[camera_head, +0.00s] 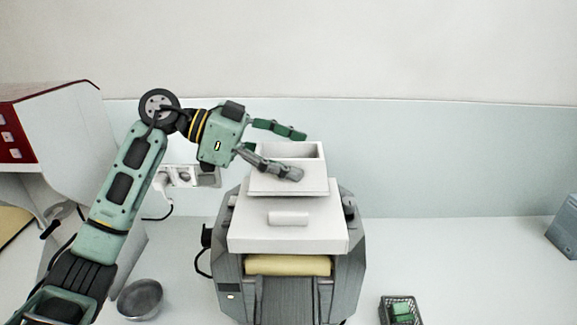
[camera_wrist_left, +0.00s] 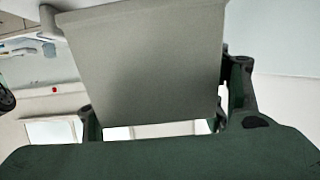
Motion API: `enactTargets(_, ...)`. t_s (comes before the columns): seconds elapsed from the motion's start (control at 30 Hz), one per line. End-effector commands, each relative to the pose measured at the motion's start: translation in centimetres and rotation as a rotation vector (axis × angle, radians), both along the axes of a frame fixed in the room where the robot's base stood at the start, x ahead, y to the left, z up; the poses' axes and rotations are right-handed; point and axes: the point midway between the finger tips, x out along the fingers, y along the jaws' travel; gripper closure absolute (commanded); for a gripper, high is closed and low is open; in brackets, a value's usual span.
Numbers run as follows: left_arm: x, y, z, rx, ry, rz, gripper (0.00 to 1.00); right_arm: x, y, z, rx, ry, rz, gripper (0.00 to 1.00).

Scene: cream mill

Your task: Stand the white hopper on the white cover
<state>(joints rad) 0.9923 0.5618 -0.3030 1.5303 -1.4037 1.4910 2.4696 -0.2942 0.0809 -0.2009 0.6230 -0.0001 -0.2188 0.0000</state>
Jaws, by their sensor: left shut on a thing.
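The white hopper (camera_head: 312,182), an open-topped box, is upright at the rear of the white cover (camera_head: 250,235). I cannot tell whether it touches the cover. The cover lies on top of the grey mill (camera_head: 230,285) and has a raised white handle (camera_head: 288,218) in front of the hopper. My left gripper (camera_head: 302,155) is shut on the hopper, with one finger across its near side and the other behind it. In the left wrist view the hopper (camera_wrist_left: 145,65) fills the space between the fingers. My right gripper is not in view.
A metal bowl (camera_head: 140,299) stands left of the mill. A dark basket with green items (camera_head: 401,311) is at the front right. A red and white machine (camera_head: 60,135) stands at the left. A grey-blue box (camera_head: 565,228) is at the right edge. The counter right of the mill is mostly clear.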

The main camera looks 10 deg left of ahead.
Motion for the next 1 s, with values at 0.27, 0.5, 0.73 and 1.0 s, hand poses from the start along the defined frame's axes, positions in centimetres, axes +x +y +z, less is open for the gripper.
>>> enactTargets(0.27, 0.0, 0.0, -2.7, -0.001, 0.000, 0.001, 0.65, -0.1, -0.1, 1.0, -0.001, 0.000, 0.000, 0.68)
enactTargets(0.5, 0.0, 0.0, -2.7, -0.001, -0.001, 0.001, 0.65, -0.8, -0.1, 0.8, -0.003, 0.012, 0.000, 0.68)
enactTargets(0.73, 0.0, -0.1, -3.0, 0.000, 0.001, 0.001, 0.23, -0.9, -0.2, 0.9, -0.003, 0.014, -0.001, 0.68)
enactTargets(1.0, 0.0, -0.1, -3.0, 0.000, 0.001, 0.000, 0.15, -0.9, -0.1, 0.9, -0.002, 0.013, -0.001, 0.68)
